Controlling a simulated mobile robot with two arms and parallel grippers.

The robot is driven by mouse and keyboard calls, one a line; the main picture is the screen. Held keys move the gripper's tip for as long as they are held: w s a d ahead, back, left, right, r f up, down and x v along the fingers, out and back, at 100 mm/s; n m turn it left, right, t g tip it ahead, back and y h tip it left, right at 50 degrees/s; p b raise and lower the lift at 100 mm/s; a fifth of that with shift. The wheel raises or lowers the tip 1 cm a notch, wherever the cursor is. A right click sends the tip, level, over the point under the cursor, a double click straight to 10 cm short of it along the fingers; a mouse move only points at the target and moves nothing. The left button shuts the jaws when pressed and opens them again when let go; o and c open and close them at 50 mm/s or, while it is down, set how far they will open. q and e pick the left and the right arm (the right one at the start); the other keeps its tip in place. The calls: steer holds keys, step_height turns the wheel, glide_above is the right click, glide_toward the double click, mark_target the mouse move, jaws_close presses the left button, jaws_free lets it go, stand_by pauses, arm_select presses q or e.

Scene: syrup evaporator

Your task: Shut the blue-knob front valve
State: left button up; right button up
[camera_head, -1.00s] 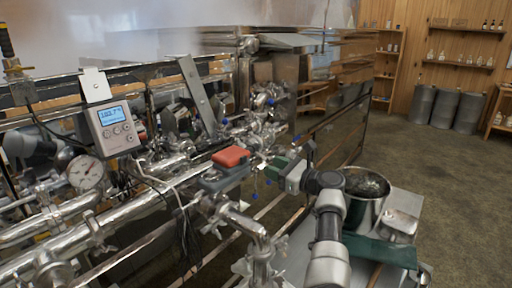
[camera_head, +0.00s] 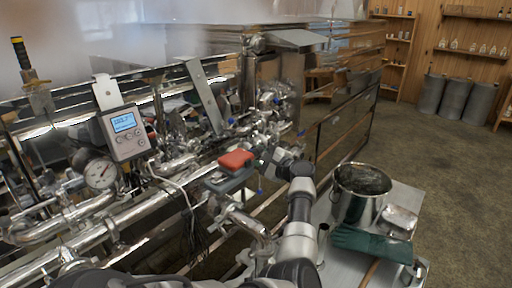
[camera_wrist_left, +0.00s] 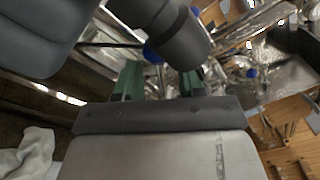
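My left gripper (camera_head: 263,153) is at the pipework beside a grey box with a red top (camera_head: 236,160), its arm rising from the bottom of the head view. In the left wrist view its green fingers (camera_wrist_left: 159,82) stand apart. A blue knob (camera_wrist_left: 151,53) shows just beyond the gap between them; I cannot tell whether they touch it. A second blue knob (camera_wrist_left: 252,73) is farther right. In the head view a blue knob (camera_head: 260,192) hangs below the gripper; which knob is the front valve's is unclear. My right gripper is not in view.
A dark grey body (camera_wrist_left: 180,40) crowds the fingers in the left wrist view. A display box (camera_head: 124,132) and gauge (camera_head: 100,173) stand left. A steel pot (camera_head: 358,195) and green glove (camera_head: 372,243) are on a cart at right. Open floor lies beyond.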

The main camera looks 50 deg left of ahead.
arm_select(q)
steer(key=shift+a, duration=0.9)
steer(key=shift+c, duration=0.3)
jaws_close()
